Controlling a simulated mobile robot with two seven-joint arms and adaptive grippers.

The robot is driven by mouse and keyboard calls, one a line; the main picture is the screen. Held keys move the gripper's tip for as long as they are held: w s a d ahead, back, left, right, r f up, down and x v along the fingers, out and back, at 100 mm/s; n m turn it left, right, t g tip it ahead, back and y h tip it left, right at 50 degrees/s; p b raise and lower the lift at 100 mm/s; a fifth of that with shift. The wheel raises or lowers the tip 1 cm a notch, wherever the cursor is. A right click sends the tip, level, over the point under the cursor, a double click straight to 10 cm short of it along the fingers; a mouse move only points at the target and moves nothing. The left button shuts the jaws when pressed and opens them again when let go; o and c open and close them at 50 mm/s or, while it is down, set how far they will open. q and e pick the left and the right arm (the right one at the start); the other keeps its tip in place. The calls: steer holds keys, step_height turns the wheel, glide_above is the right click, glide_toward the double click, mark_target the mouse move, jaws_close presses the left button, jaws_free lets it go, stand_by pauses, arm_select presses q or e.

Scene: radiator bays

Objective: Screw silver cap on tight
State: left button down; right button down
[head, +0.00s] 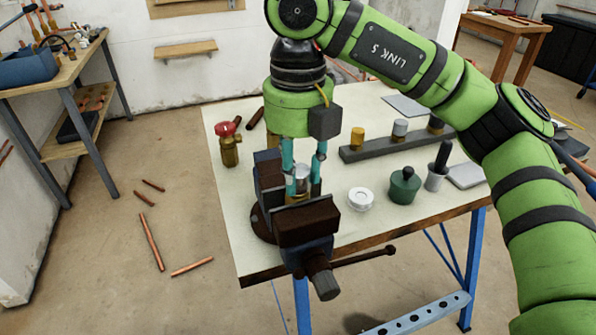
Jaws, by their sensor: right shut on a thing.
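My right gripper (303,182) points straight down over the vise (308,226), its teal fingers shut on a small silver cap (302,173). The cap is upright between the fingers, directly above a brass-coloured fitting (297,198) that shows between the vise jaws. The front jaw hides the lower part of the fitting. I cannot tell whether the cap's threads are engaged or how tight it sits. My left gripper is not in view.
A dark rack (375,149) behind holds brass, silver and dark caps. Right of the vise stand a white ring (361,198), a green pot (404,187) and a grey cup (436,180). A red-handled valve (229,148) stands left. The bench's (243,245) front left is clear.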

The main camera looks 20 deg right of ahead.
steer(key=m, duration=0.4)
steer(key=shift+f+b, duration=0.1)
steer(key=shift+b, duration=0.25)
steer(key=c, duration=1)
jaws_free()
